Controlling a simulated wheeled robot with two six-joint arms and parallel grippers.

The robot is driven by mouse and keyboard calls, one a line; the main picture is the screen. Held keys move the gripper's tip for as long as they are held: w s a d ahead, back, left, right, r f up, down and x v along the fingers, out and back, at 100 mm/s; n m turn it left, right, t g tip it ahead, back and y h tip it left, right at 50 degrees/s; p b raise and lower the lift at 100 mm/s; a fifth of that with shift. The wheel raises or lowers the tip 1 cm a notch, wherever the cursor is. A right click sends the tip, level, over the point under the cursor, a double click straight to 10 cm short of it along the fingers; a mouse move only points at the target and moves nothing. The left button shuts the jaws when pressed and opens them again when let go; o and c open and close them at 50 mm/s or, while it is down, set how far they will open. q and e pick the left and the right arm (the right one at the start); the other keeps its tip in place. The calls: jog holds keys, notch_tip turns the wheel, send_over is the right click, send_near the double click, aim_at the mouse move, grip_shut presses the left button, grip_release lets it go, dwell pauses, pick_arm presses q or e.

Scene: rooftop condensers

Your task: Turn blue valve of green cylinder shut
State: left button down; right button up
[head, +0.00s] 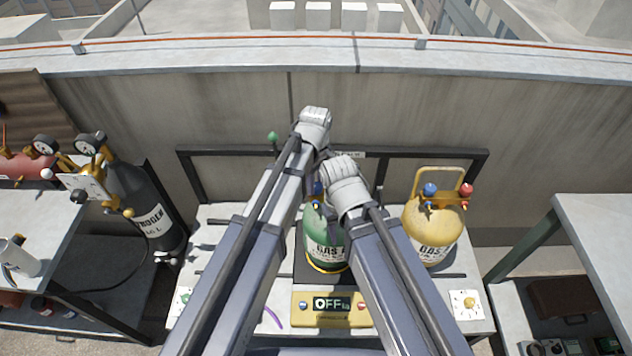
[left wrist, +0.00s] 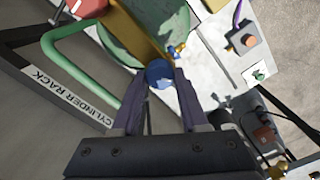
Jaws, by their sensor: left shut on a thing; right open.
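The green cylinder (head: 325,246) stands upright in the middle, partly hidden by my arms. Its blue valve (left wrist: 159,74) sits between the fingertips of my left gripper (left wrist: 160,80) in the left wrist view. The fingers are shut on it from both sides. A small bit of blue shows by the cylinder top in the head view, but my wrists hide most of the valve there. The green handle (left wrist: 72,48) curves beside my left gripper. My right gripper (head: 345,182) is open, close over the cylinder's top; its fingertips are mostly hidden behind my wrist.
A yellow cylinder (head: 433,232) with blue and red valves stands to the right. A yellow box (head: 332,319) reading "OFF" is in front. A dark nitrogen cylinder (head: 143,205) and gauges stand left. The dark rack rail (head: 225,150) runs behind; side tables flank the stand.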

pick_arm(q)
jog(key=m, duration=1.2)
jog(key=shift+m, duration=0.4)
jog(key=m, duration=1.2)
jog(key=shift+m, duration=0.7)
jog(key=shift+c, duration=2.2)
grip_release()
jog(key=shift+d, duration=0.1)
jog(key=shift+r, duration=0.1)
